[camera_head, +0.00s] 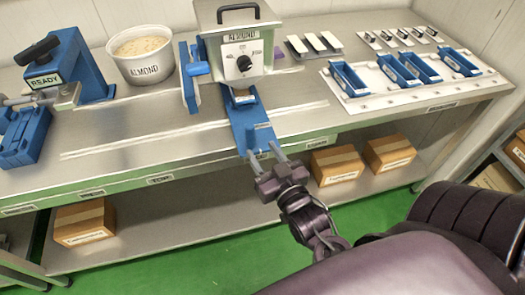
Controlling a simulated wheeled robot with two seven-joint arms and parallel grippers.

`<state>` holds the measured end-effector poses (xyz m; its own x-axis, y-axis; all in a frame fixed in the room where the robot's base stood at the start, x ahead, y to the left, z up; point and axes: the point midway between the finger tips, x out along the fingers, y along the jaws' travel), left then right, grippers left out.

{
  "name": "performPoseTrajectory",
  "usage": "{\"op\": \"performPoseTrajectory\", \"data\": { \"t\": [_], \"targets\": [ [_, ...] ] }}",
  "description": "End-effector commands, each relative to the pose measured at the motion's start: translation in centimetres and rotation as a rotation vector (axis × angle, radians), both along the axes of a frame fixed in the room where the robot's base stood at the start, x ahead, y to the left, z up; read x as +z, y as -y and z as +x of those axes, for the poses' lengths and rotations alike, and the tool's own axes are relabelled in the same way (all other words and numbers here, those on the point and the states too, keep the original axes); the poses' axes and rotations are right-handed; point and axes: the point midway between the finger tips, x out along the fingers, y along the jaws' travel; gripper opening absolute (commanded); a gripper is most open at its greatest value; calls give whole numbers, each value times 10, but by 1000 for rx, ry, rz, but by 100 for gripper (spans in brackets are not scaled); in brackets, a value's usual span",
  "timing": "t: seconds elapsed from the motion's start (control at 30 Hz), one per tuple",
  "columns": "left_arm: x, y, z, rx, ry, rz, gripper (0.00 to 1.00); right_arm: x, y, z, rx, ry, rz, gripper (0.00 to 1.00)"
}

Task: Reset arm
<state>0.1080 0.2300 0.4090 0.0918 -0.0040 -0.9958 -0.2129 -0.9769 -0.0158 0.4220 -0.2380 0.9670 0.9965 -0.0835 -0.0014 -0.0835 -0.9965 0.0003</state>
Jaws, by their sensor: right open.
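My right gripper (264,154) reaches in from the lower right. Its two fingers are apart, at the front edge of the steel bench (110,140). They are close to the front end of a blue chute (246,118) below the white ALMOND machine (238,45). I see nothing between the fingers. Whether they touch the chute or the bench edge cannot be told. My left gripper is not in view.
A blue READY device (64,68) and a white ALMOND tub (141,55) stand on the left. A white rack (385,93) holds several blue trays on the right. Cardboard boxes (337,165) sit on the lower shelf. Green floor (190,265) is clear in front.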

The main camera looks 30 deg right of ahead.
Motion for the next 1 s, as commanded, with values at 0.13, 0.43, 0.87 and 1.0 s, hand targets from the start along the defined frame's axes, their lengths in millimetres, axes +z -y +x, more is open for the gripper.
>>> {"op": "performPoseTrajectory", "data": {
  "t": [0.13, 0.43, 0.87, 1.0],
  "targets": [
    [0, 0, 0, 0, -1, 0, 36, 0, 0, 0, 0, 0, 0, 43],
    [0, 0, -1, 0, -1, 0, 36, -10, 1, 1, 0, -18, -8, 43],
    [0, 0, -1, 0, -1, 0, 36, -275, 20, -31, 35, -541, -153, 43],
    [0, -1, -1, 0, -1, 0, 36, -372, 24, -77, 64, -771, -174, 43]
  ]
}}
